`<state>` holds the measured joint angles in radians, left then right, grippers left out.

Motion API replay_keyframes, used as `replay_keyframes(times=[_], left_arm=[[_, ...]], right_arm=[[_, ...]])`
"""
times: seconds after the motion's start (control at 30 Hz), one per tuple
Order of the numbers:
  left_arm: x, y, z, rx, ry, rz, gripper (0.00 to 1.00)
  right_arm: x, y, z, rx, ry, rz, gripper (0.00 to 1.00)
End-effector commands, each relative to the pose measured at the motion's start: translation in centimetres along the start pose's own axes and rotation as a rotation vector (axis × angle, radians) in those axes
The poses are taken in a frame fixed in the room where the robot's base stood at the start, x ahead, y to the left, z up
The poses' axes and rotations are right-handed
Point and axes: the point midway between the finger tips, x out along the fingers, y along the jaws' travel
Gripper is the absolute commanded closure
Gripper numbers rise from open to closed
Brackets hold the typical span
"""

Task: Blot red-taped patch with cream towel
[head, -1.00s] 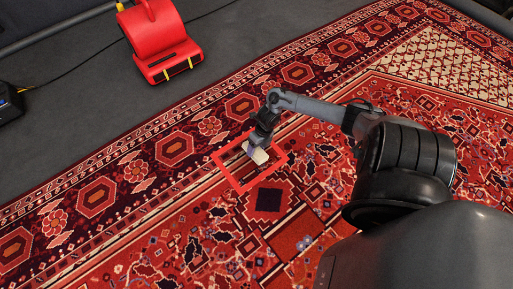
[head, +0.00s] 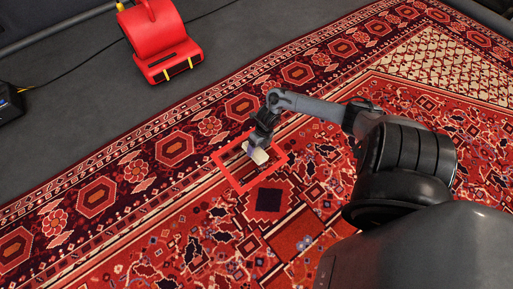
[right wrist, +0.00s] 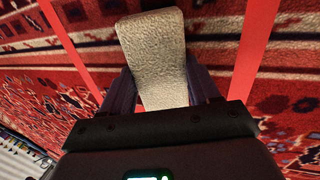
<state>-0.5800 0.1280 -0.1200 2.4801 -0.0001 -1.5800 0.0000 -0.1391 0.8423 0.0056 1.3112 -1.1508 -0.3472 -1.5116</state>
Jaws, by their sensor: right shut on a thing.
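The red-taped patch (head: 226,172) is a square outline of red tape on the patterned rug. The cream towel (head: 257,156) is a small folded pad inside the upper part of the square. My right gripper (head: 254,147) is shut on the towel and points down at the rug. In the right wrist view the towel (right wrist: 155,55) sits between the two fingers and extends beyond them, with red tape strips (right wrist: 258,40) on both sides. I cannot tell whether the towel's underside touches the rug. My left gripper is not in view.
The red-patterned rug (head: 175,148) covers most of the floor. A red air mover (head: 158,40) stands on the grey floor (head: 75,110) beyond the rug's edge. A dark box (head: 9,103) with a cable is at the far left. The rug around the square is clear.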

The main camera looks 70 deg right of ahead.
Motion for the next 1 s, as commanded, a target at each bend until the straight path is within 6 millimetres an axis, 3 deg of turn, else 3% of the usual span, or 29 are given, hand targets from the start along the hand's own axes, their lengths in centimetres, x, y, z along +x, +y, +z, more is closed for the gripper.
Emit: replay_keyframes(times=[0.47,1.0], left_arm=[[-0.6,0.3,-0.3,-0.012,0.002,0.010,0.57],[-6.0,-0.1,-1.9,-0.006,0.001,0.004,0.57]], right_arm=[[-0.5,0.0,-0.1,0.002,0.002,-0.003,0.63],[-6.3,1.9,0.0,0.000,0.001,-0.001,0.63]])
